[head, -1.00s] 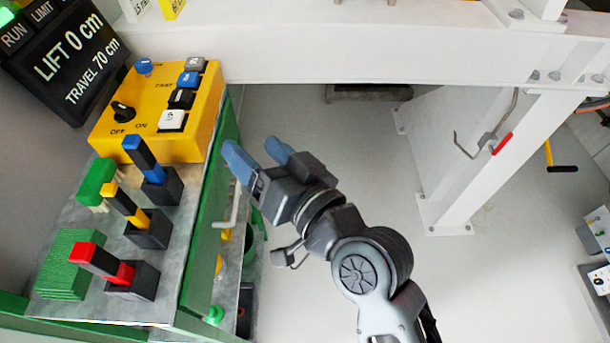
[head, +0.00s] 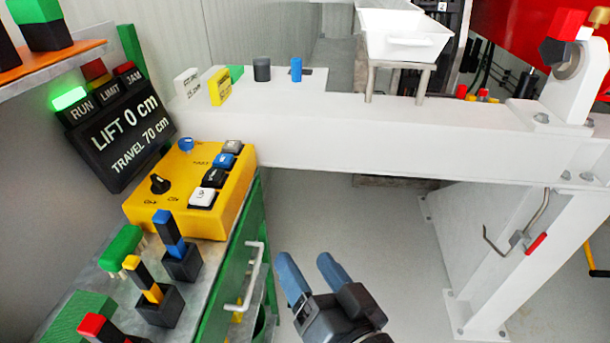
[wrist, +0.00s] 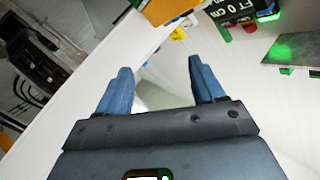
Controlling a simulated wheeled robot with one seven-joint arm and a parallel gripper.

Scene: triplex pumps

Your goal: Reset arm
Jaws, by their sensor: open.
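My gripper (head: 309,272) is open and empty, with two blue fingers apart. In the head view it is at the bottom, right of the green cabinet (head: 217,290) and in front of the white beam. In the wrist view my gripper (wrist: 156,82) shows both fingers with nothing between them. The yellow control box (head: 190,190) sits on the cabinet top, left of my gripper and apart from it. Most of my arm is below the head view's edge.
A white beam (head: 330,130) crosses behind, with white trays (head: 405,40) above it. A white leg (head: 500,260) with a red-handled hook stands at right. Blue, yellow and red levers stand on the cabinet. A display (head: 120,140) reads LIFT 0 cm, TRAVEL 70 cm. Floor between cabinet and leg is clear.

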